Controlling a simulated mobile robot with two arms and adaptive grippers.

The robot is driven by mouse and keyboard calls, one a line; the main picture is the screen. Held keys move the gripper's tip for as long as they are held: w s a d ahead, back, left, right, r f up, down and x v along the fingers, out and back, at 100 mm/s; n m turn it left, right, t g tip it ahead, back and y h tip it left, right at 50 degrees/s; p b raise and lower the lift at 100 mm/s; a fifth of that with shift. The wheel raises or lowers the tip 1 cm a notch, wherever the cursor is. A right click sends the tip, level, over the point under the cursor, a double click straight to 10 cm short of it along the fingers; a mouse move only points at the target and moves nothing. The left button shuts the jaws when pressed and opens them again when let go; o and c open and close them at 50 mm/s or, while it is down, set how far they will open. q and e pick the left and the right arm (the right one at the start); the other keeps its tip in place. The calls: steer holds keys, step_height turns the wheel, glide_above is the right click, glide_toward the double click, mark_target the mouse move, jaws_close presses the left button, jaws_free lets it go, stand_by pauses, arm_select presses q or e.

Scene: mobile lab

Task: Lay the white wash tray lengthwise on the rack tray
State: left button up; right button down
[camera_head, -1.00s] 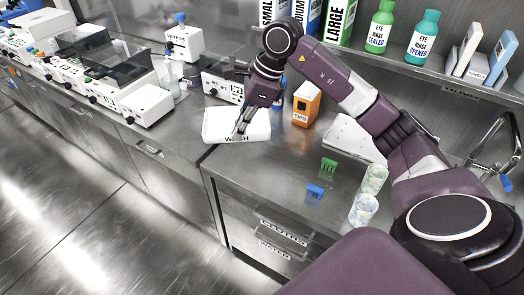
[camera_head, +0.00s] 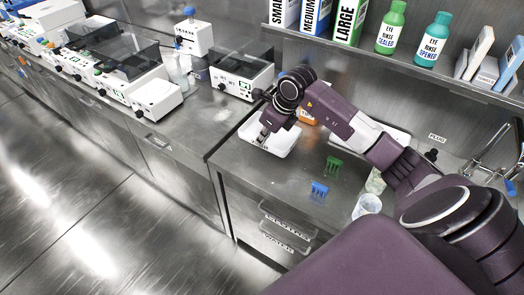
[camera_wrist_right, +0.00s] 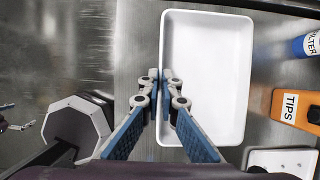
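The white wash tray (camera_head: 270,138) is a shallow, empty, rectangular tray at the left end of the right-hand counter. In the right wrist view it (camera_wrist_right: 207,75) stands lengthwise up the picture. My right gripper (camera_wrist_right: 160,77) is closed at its left long rim, one finger on each side of the wall. In the head view the right gripper (camera_head: 264,134) is partly hidden by its own wrist. I cannot tell how far the tray is off the counter. A flat white tray (camera_head: 398,134), apparently the rack tray, lies mostly behind my right arm.
An orange TIPS box (camera_wrist_right: 297,107) and a blue filter bottle (camera_wrist_right: 308,45) stand right of the wash tray. A green clip rack (camera_head: 334,165), a blue clip rack (camera_head: 319,190) and a clear cup (camera_head: 367,206) are nearer the front. A shelf (camera_head: 400,55) runs above.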

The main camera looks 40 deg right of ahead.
steer(key=shift+f+p, duration=0.5)
steer(key=shift+f, duration=2.95)
steer(key=shift+f, duration=0.15)
steer(key=c, duration=2.2)
jaws_free()
steer(key=shift+o, duration=0.2)
